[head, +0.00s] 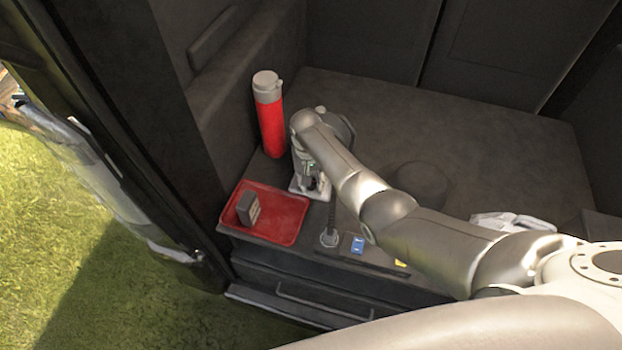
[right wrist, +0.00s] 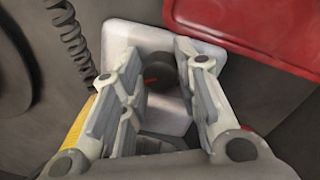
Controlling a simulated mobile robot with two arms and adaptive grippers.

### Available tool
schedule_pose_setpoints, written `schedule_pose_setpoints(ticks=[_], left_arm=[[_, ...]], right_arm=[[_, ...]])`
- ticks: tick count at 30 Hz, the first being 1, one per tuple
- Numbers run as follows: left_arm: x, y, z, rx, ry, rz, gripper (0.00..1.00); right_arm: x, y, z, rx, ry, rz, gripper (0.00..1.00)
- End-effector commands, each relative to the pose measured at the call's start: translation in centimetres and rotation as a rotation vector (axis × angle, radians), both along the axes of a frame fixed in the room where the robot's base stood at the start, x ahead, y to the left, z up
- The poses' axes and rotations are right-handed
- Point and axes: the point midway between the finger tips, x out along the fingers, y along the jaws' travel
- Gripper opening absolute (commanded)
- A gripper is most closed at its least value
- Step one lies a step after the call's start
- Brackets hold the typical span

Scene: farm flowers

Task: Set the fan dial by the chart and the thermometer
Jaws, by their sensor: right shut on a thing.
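The fan dial (right wrist: 160,73) is a dark round knob with a red mark, on a white plate (right wrist: 120,40) in the right wrist view. The red mark lies on the left part of the knob. My right gripper (right wrist: 157,80) has its fingers on both sides of the knob and is shut on it. In the head view the right gripper (head: 312,180) reaches down over the white plate (head: 296,189), and my arm hides the knob. I cannot make out a chart or a thermometer. My left gripper is not in view.
A red tray (head: 284,236) holding a dark block (head: 248,208) lies left of the plate. A red bottle with a grey cap (head: 270,115) stands behind. A coiled cord (head: 332,215) and a small blue item (head: 357,244) are near the front edge. White cloth (head: 512,222) lies right.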

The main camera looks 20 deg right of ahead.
Motion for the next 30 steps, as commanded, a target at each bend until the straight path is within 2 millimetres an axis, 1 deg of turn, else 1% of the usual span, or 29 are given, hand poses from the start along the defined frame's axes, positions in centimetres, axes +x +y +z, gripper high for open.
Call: schedule_pose_setpoints(ticks=[1,2,6,7,13,16,20,26,30], left_arm=[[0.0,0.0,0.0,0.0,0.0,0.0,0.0],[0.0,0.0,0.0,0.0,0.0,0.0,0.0],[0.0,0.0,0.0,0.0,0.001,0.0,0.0],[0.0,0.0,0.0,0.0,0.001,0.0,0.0],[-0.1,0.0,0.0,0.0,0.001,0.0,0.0],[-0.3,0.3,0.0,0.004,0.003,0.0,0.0],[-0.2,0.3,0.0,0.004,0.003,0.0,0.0],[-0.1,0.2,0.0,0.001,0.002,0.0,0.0],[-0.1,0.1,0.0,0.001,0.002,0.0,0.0]], right_arm=[[0.1,0.0,0.0,0.001,-0.002,-0.001,0.05],[0.1,0.0,0.0,0.001,-0.002,-0.001,0.3],[0.1,0.0,0.0,0.001,-0.002,0.0,0.48],[0.1,0.0,0.0,0.001,-0.002,0.0,0.51],[0.0,0.0,0.0,0.001,-0.001,0.001,0.51],[0.0,0.0,0.0,0.001,-0.002,0.002,0.51],[0.1,0.1,0.6,0.001,-0.003,0.002,0.51],[0.1,0.2,3.2,0.001,-0.005,0.002,0.51],[0.2,0.4,6.1,0.002,-0.006,0.001,0.51]])
